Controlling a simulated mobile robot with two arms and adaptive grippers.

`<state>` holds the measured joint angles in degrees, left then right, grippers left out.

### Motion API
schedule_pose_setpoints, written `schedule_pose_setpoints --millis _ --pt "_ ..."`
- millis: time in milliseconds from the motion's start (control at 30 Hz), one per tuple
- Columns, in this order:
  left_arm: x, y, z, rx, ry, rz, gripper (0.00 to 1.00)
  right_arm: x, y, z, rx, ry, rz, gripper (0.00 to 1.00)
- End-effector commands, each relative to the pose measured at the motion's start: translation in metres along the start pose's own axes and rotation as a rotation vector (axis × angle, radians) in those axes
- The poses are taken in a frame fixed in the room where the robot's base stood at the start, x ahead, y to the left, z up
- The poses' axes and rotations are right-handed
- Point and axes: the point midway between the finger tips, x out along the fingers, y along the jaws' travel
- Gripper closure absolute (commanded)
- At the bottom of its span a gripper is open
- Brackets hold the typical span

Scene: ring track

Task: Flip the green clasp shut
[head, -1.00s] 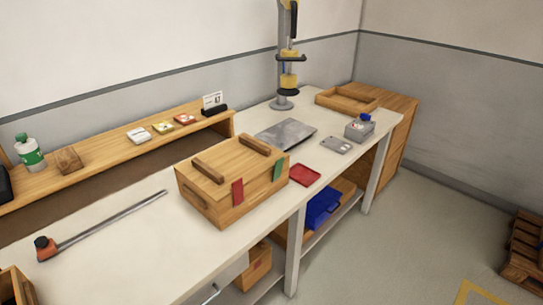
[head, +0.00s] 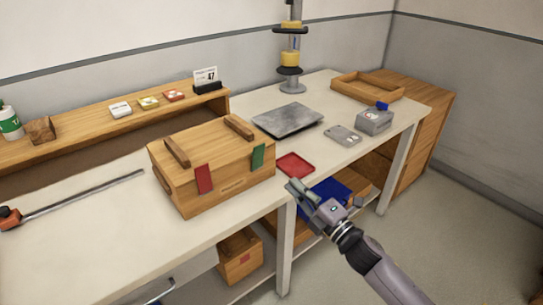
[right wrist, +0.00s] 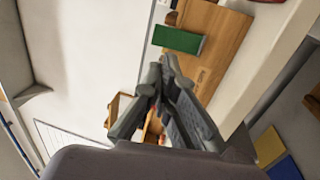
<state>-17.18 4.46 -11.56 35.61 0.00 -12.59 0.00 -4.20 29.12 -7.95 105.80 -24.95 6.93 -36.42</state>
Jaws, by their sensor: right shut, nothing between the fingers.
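The green clasp (head: 258,157) is a flat green plate at the right end of the front of a wooden box (head: 228,190). A red clasp (head: 203,179) is on the same front, to the left. I cannot tell how far the green clasp stands off the wood. In the right wrist view the green clasp (right wrist: 178,40) shows beyond my fingertips. My right gripper (head: 290,187) is shut and empty, in front of the table edge, to the right of and below the green clasp, apart from the box. My left gripper is not in view.
A red tray (head: 295,164) lies right of the box. A grey plate (head: 287,120), a grey device (head: 343,135) and a grey box (head: 374,122) stand further back. A clamp bar (head: 85,199) lies at the left. The table front before the box is clear.

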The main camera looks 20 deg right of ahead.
Motion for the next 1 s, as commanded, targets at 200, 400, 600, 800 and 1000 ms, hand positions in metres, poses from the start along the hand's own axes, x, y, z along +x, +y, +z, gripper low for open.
schedule_pose_setpoints --millis 200,400,600,800,1000 --pt "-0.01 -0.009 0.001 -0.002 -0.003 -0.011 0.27 0.04 0.004 0.001 0.003 -0.002 0.002 1.0" --pt "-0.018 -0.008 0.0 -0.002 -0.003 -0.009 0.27 0.083 0.002 0.001 0.006 -0.003 0.0 1.0" --pt "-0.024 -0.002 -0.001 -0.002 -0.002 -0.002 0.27 0.116 0.001 0.001 0.006 -0.003 -0.002 1.0" --pt "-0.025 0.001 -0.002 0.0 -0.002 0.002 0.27 0.131 -0.001 0.001 0.006 -0.002 -0.003 1.0" --pt "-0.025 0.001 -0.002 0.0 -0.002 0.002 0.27 0.132 -0.002 0.001 0.006 -0.002 -0.003 1.0"
